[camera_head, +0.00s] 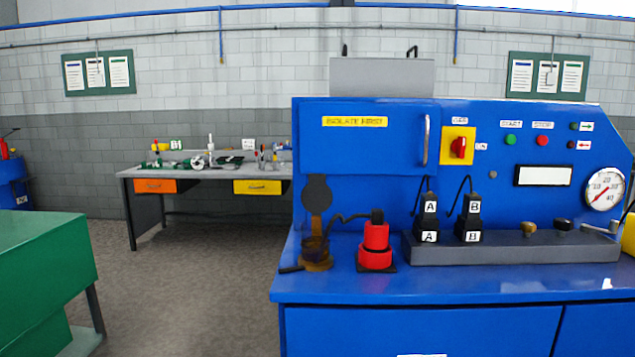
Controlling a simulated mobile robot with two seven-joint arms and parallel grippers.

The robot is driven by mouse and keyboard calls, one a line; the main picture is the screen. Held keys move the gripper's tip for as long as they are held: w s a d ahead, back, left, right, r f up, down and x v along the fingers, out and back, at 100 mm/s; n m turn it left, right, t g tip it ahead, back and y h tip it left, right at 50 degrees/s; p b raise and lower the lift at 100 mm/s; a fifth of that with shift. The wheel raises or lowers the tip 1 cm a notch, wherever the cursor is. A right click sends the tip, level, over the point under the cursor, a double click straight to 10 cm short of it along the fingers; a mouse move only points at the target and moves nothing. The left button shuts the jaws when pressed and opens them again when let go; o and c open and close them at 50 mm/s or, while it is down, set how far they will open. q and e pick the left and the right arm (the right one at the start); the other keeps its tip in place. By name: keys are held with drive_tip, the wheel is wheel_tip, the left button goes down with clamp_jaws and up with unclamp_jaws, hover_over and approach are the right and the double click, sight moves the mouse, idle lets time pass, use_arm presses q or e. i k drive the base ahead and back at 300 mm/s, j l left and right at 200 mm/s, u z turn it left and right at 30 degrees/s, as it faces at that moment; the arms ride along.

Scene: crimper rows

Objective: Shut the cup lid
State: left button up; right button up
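A small amber-brown cup (317,259) stands at the left end of the blue bench, near its front edge. Its dark round lid (317,191) stands upright above the cup on a brown hinge piece, so the cup is open. A short dark handle sticks out to the left at the cup's foot. What is inside the cup cannot be made out. Neither of my grippers is in view.
A red cylinder (376,246) with a black top stands close right of the cup; a dark curved hose reaches towards the cup. A grey block (520,250) with black A and B connectors lies further right. The blue panel (365,150) rises behind. Open floor (190,280) lies left.

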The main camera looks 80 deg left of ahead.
sight(316, 197)
drive_tip(key=u, duration=1.55)
